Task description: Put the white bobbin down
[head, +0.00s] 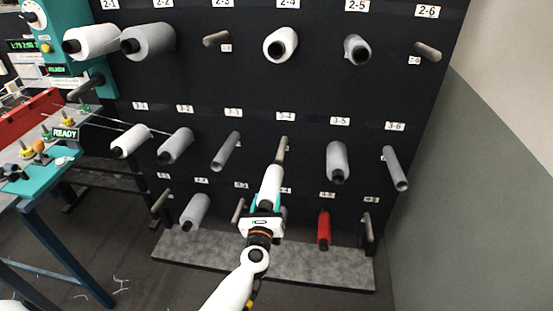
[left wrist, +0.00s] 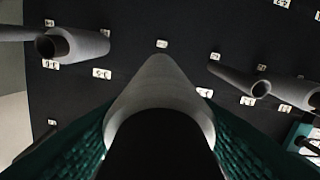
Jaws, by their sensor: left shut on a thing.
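The white bobbin (head: 270,184) is held in front of the dark rack panel, its far end pointing at peg 3-4 (head: 284,146). My left gripper (head: 266,208) is shut on the bobbin's near end. In the left wrist view, the bobbin (left wrist: 160,88) lies between the teal fingers of the gripper (left wrist: 160,140) and tapers toward the panel. The bobbin hides the peg's front end, so I cannot tell whether it is around the peg or just before it. My right gripper is not in view.
A grey bobbin (head: 338,163) on 3-5 is right of the held one; a thin grey tube (head: 226,151) on 3-3 is left. Below are a red bobbin (head: 324,229) and another grey bobbin (head: 195,211). The loom table (head: 48,214) stands far left.

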